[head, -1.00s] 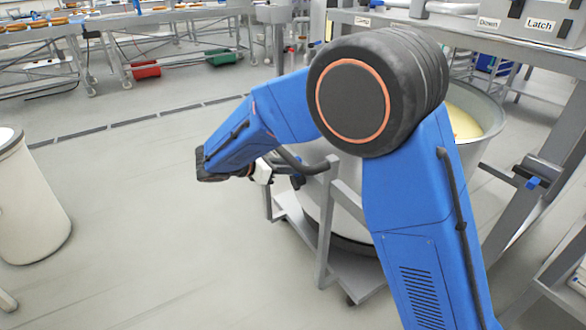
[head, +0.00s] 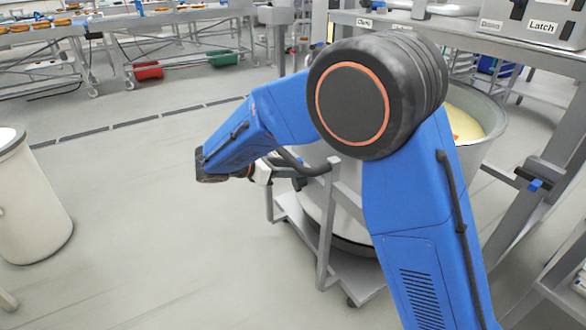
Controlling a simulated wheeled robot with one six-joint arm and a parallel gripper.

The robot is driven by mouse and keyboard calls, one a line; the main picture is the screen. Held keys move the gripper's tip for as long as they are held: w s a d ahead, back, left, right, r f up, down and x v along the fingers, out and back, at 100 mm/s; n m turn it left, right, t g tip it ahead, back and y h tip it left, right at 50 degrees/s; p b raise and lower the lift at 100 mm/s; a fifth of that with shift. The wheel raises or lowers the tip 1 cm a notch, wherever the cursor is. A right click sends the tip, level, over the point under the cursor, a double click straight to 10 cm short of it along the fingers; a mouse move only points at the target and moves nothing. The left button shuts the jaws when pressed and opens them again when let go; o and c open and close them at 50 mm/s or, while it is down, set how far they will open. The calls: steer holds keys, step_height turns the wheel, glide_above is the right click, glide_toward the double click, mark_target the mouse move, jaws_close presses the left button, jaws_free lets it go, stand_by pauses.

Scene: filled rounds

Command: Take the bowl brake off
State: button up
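The large steel bowl (head: 490,122) stands behind my arm on a grey wheeled frame (head: 326,225) with a tall post at its near left. Pale yellow contents show inside the bowl. A caster (head: 350,301) shows under the frame's near corner; I cannot make out a brake lever on it. My gripper (head: 298,183) is small and dark, just left of the post and by the bowl's left side. My own arm hides much of the bowl. Whether the gripper touches anything, or is open or shut, cannot be told.
A pale bin (head: 30,205) stands at the left. A steel bench (head: 460,38) with labelled boxes is behind the bowl. The floor between is clear.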

steer(key=v, duration=1.7)
steer(key=shift+f, duration=0.1)
steer(key=shift+c, duration=0.4)
